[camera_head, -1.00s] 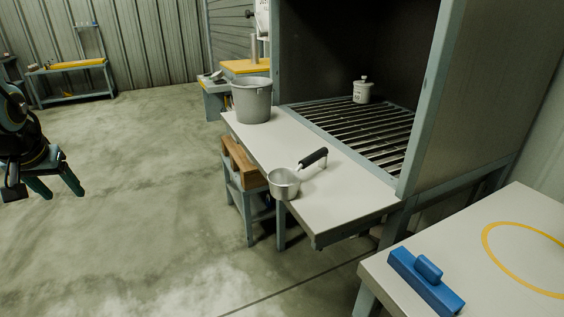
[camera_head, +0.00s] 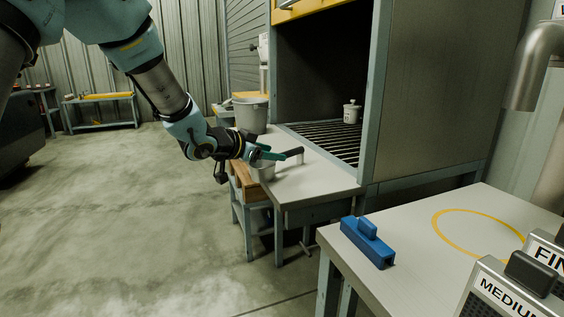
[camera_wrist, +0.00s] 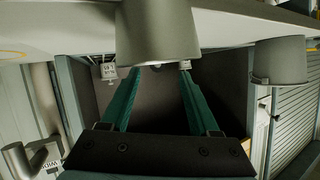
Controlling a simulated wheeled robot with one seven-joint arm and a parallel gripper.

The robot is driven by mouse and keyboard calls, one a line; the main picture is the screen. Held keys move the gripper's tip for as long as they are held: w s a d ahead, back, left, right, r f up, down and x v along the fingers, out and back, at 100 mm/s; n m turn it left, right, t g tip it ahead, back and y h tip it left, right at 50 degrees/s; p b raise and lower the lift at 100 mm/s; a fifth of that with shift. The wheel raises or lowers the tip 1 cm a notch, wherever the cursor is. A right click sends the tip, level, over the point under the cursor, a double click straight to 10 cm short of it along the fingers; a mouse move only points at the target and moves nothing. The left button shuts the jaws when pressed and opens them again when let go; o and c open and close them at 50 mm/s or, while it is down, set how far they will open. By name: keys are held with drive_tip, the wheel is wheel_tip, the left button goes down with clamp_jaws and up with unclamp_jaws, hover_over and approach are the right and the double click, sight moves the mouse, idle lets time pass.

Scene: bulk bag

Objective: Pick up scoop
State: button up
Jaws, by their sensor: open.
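The scoop is a metal cup (camera_head: 262,172) with a black-ended handle (camera_head: 294,152), on the light bench (camera_head: 320,182) near its front-left edge. My gripper (camera_head: 267,153) is at the scoop, above and beside the cup, and partly hides it. In the wrist view my gripper (camera_wrist: 160,72) is open, its two teal fingers apart with nothing held between them. The scoop's cup (camera_wrist: 157,32) shows large at the top of that view, just beyond the fingertips. Whether the fingers touch the scoop cannot be told.
A grey bucket (camera_head: 250,114) stands farther back on the bench. A dark hooded booth with a slatted grate (camera_head: 335,143) holds a white lidded pot (camera_head: 351,112). A nearer table (camera_head: 420,205) at right bears a blue block with a grip (camera_head: 367,241) and labelled boxes (camera_head: 512,290).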

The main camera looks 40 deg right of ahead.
drive_tip(key=x, duration=0.4)
drive_tip(key=shift+s+f+p, duration=0.15)
drive_tip(key=shift+s+p, duration=0.1)
drive_tip(key=shift+p, duration=0.15)
drive_tip(key=shift+w+d+f, duration=0.1)
drive_tip(key=shift+d+f, duration=0.15)
drive_tip(key=shift+d, duration=0.3)
clamp_jaws()
